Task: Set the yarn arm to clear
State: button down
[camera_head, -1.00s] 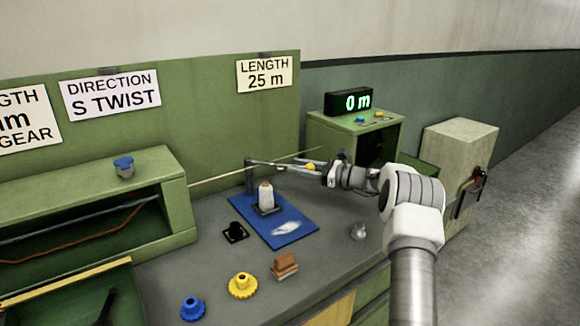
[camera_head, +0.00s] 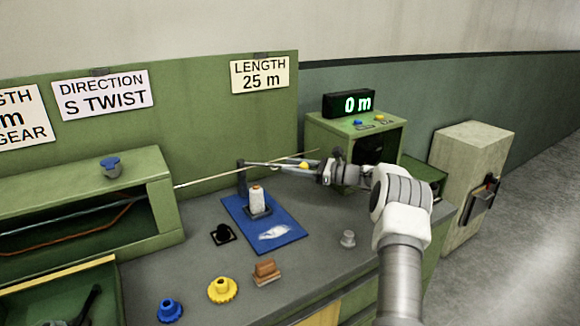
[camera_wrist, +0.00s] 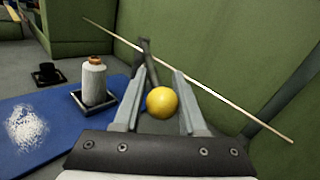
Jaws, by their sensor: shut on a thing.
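The yarn arm (camera_head: 272,165) is a slim grey lever that reaches from a dark upright post (camera_head: 241,178) at the back of the bench towards the right. A yellow ball knob (camera_head: 304,165) sits at its right end. My gripper (camera_head: 308,166) is shut on this knob. In the wrist view the knob (camera_wrist: 162,102) lies between the two grey fingers, with the dark post (camera_wrist: 146,58) beyond them. A white cone of yarn (camera_head: 257,200) stands upright on a dark square base on the blue mat (camera_head: 285,240), in front of the lever.
A long pale rod or strand (camera_head: 225,176) runs behind the lever. A green box with a 0 m display (camera_head: 348,103) stands behind my gripper. A grey knob (camera_head: 348,238), brown block (camera_head: 266,272), yellow gear (camera_head: 222,290) and blue gear (camera_head: 170,310) lie nearer the front.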

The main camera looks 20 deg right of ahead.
jog(key=shift+w+d+r, duration=0.15)
jog(key=shift+d+r, duration=0.1)
jog(key=c, duration=0.6)
grip_release()
jog(key=shift+c, duration=0.2)
jog(key=shift+o, duration=0.5)
jog(key=shift+a+f, duration=0.1)
jog(key=shift+f, duration=0.05)
jog(key=s+d+r+p, duration=0.2)
jog(key=s+d+r, duration=0.6)
jog(key=r, duration=0.3)
jog(key=shift+s, duration=0.3)
jog(key=shift+c, duration=0.3)
